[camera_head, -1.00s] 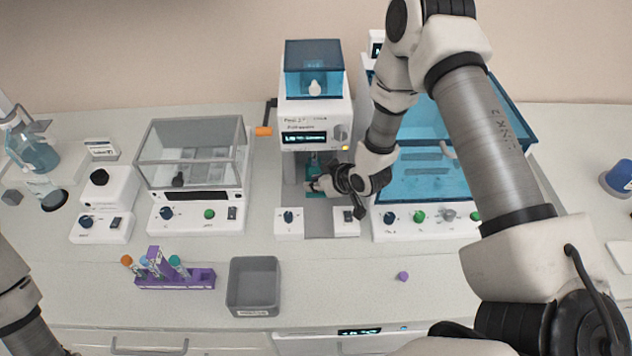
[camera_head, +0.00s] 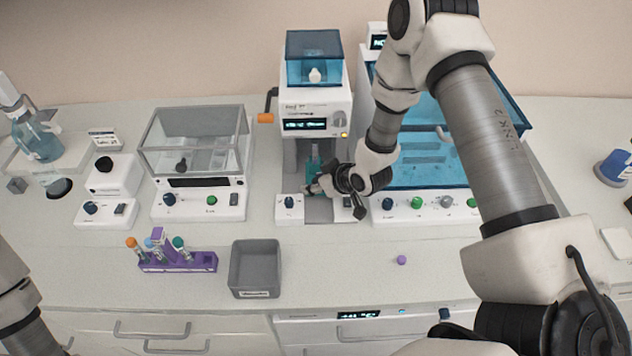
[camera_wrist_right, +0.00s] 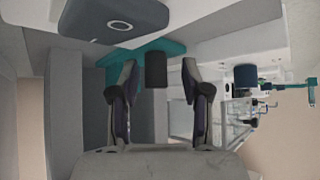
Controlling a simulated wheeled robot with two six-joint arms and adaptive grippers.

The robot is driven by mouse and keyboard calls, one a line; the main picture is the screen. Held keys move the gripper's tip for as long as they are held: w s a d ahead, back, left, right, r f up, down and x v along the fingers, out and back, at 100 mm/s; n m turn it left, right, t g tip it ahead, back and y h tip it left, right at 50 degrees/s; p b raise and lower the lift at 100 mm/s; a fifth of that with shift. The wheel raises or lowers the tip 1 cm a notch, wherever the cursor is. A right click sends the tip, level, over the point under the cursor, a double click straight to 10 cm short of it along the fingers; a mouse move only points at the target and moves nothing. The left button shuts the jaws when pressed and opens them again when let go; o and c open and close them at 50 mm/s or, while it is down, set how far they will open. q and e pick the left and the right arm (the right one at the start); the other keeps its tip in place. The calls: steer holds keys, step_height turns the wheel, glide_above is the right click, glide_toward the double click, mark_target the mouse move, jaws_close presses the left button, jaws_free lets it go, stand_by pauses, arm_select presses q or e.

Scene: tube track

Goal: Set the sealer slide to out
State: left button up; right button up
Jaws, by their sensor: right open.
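The sealer (camera_head: 317,109) is the white unit with a blue clear top in the middle of the bench. Its teal slide (camera_head: 313,159) shows low in the front bay, partly hidden by my right gripper. In the right wrist view the teal slide (camera_wrist_right: 175,48) carries a dark upright post (camera_wrist_right: 156,70). My right gripper (camera_head: 316,187) is at the slide, in front of the bay. In the wrist view its open fingers (camera_wrist_right: 156,84) stand on either side of the post, with small gaps visible. How far out the slide sits is hard to tell. My left gripper is out of view.
A clear-lidded box device (camera_head: 197,150) stands left of the sealer, and a blue-covered machine (camera_head: 430,175) stands close on the right. A purple tube rack (camera_head: 178,262), grey bin (camera_head: 256,269) and small purple cap (camera_head: 402,260) lie in front. The front counter is otherwise clear.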

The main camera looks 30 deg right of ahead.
steer(key=shift+d, duration=0.1)
steer(key=shift+s+d+r, duration=0.1)
steer(key=shift+s+r, duration=0.05)
steer(key=shift+r, duration=0.1)
steer(key=v, duration=1.1)
steer(key=shift+r, duration=0.2)
steer(key=shift+s, duration=0.1)
